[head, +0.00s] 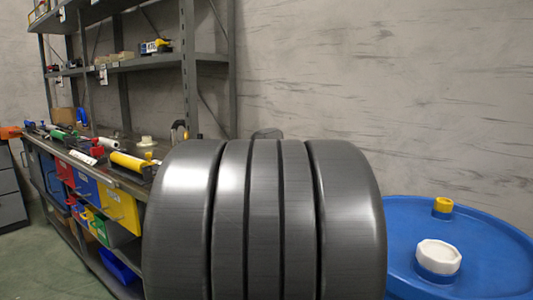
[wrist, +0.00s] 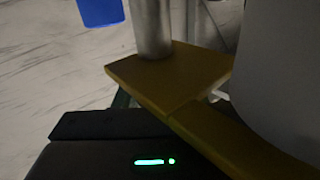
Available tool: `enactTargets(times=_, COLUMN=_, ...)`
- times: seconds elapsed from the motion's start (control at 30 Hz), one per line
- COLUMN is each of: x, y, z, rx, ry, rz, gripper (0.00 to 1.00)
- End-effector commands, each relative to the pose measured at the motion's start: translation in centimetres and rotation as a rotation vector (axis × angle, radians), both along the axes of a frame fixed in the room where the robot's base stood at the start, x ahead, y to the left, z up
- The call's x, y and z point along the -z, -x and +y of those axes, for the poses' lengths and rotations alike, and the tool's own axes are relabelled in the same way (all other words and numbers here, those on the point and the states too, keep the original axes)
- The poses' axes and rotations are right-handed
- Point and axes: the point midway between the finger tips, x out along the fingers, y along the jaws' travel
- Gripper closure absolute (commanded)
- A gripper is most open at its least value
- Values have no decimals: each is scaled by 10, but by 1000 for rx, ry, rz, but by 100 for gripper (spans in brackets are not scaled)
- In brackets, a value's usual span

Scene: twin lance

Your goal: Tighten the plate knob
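In the wrist view, a flat brownish-yellow plate (wrist: 150,82) runs diagonally across the middle. A grey metal cylinder (wrist: 151,28) stands on its far end; I cannot tell whether this is the plate knob. The dark body of my gripper (wrist: 120,150), with a small green light, fills the bottom of the wrist view, close to the plate. Its fingertips cannot be made out, so I cannot see whether it is open, or touching anything. No plate or knob can be recognised in the head view.
In the head view, a large dark ribbed metal body (head: 264,220) blocks the centre. A blue drum (head: 500,240) with white (head: 438,257) and yellow (head: 443,205) caps stands right. A tool bench (head: 130,180) and shelving are left. A large grey rounded surface (wrist: 285,70) crowds the wrist view's right.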

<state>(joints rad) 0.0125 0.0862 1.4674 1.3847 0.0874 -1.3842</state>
Motion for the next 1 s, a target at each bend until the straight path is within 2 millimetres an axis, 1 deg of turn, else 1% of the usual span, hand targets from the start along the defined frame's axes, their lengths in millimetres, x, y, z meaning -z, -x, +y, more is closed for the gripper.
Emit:
enactTargets(times=0.03, x=-1, y=0, z=0, rx=0, ry=1, rz=-2, gripper=54)
enactTargets(times=0.1, x=-1, y=0, z=0, rx=0, ry=0, rz=-1, gripper=42)
enactTargets(times=0.37, x=-1, y=0, z=0, rx=0, ry=0, rz=0, gripper=42)
enactTargets(times=0.47, x=-4, y=0, z=0, rx=0, ry=0, rz=0, gripper=42)
enactTargets(times=0.57, x=-13, y=0, z=0, rx=-1, ry=0, rz=0, gripper=42)
enactTargets(times=1.0, x=-71, y=0, z=0, rx=-1, ry=1, rz=-1, gripper=42)
